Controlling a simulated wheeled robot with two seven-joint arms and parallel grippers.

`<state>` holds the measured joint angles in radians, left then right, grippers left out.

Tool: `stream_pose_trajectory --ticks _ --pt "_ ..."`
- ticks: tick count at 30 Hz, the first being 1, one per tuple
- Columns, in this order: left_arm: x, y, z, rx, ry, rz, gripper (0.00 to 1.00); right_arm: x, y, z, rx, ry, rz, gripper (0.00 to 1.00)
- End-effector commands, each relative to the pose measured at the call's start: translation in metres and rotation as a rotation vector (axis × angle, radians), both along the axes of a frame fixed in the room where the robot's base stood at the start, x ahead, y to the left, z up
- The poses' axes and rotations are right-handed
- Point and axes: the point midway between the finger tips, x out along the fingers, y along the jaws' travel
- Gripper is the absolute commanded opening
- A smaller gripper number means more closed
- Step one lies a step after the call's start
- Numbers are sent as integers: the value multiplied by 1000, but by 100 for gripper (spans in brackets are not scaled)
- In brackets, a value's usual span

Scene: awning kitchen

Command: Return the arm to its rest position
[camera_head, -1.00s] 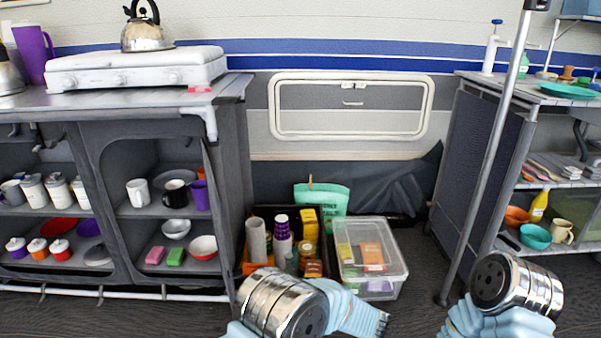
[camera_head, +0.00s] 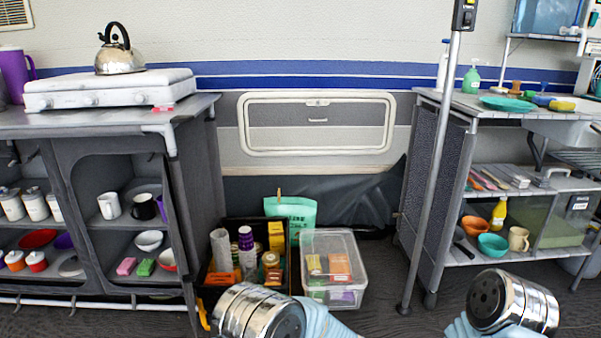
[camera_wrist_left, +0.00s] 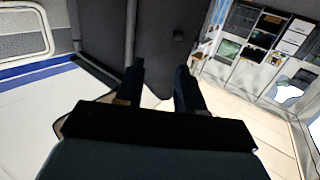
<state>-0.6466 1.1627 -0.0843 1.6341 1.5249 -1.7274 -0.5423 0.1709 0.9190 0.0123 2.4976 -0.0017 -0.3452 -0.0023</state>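My left arm (camera_head: 262,315) and my right arm (camera_head: 510,303) show in the head view only as silver and light-blue links at the bottom edge. Neither gripper shows there. In the left wrist view, the two dark fingers of my left gripper (camera_wrist_left: 159,88) stand apart with nothing held between them. My right gripper is out of view.
A grey cabinet (camera_head: 100,128) with a stove (camera_head: 110,90) and kettle (camera_head: 120,52) stands left. A black crate (camera_head: 212,290) and clear bin (camera_head: 333,285) sit on the floor. A metal pole (camera_head: 432,180) stands before the right shelf unit (camera_head: 470,125).

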Motion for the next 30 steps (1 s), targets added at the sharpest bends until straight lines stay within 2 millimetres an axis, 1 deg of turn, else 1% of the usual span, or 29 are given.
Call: stream_pose_trajectory --ticks 1,5,8,9,11,13,14,16,17,18,19,20,21,24,27,30 --pt "6 7 -2 -11 10 -26 38 0 0 5 0 0 0 47" --pt "21 23 -17 -58 46 -130 38 0 1 14 0 0 1 47" --pt "31 37 -35 -117 100 -235 38 -1 1 23 0 -1 2 47" --pt "33 43 -44 -148 129 -283 38 -1 1 27 0 -1 2 47" --pt "34 51 -60 -204 183 -357 38 -1 1 33 1 0 3 47" --pt "27 59 -81 -285 265 -450 38 -1 2 42 1 -1 4 47" --pt "21 62 -91 -329 309 -493 38 -1 2 47 1 -1 4 47" --pt "-6 66 -115 -457 437 -596 38 -2 3 59 1 0 5 47" --pt "-24 67 -126 -525 507 -642 38 -2 3 65 2 -1 6 47" --pt "-53 66 -138 -619 603 -701 38 -2 4 72 2 -1 7 47" --pt "-76 65 -145 -687 673 -739 38 -2 4 77 2 0 8 47" --pt "-100 63 -150 -750 740 -772 38 -2 4 80 2 0 9 47" --pt "-129 60 -153 -824 819 -808 38 -3 5 84 2 -1 10 47" --pt "-190 54 -153 -965 979 -870 38 -3 5 91 3 0 11 47" --pt "-230 51 -148 -1048 1082 -904 38 -3 6 95 3 0 11 47" --pt "-250 50 -145 -1086 1134 -923 38 -3 6 96 3 -2 11 47"
